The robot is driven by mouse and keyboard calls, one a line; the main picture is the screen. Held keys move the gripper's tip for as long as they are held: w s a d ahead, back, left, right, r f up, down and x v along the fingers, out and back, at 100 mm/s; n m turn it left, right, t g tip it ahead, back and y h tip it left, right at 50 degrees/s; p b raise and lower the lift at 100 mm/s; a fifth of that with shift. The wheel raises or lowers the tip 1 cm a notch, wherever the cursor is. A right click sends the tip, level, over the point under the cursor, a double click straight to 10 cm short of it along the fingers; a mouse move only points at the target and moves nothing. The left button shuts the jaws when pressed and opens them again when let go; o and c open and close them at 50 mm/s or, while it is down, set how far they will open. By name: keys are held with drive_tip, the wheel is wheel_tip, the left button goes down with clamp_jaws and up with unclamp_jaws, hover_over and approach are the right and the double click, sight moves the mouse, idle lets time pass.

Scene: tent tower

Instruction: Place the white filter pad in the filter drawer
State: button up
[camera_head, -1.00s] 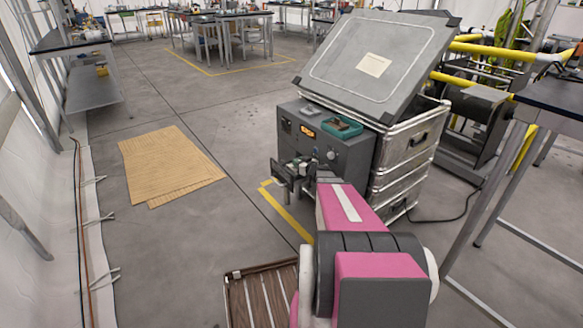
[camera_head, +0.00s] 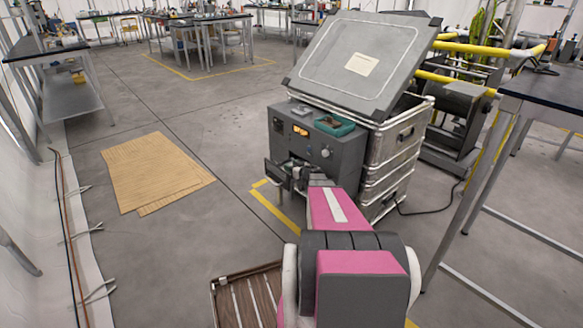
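A dark grey filter machine (camera_head: 340,153) stands against a stack of silver cases. A small dark drawer (camera_head: 275,174) juts out at the lower left of its front; I cannot see what is inside. My gripper (camera_head: 294,173) is at the end of the pink arm, right beside this drawer at the machine's front. Its fingers are small and mostly hidden by my wrist and merge with the drawer, so I cannot tell whether they are open or touching it. I cannot make out the white filter pad.
A teal tray (camera_head: 335,125) sits on top of the machine. A large grey lid (camera_head: 362,66) leans above the silver cases (camera_head: 396,160). A brown slatted crate (camera_head: 247,295) is on the floor at the front. A dark-topped table (camera_head: 545,88) stands right. Floor at left is clear around tan cardboard (camera_head: 157,170).

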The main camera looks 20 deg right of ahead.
drive_tip(key=shift+r, duration=0.1)
drive_tip(key=shift+s+d+r, duration=0.1)
drive_tip(key=shift+s, duration=0.15)
drive_tip(key=v, duration=1.1)
drive_tip(key=shift+s, duration=0.25)
drive_tip(key=shift+d, duration=0.1)
idle(0.6)
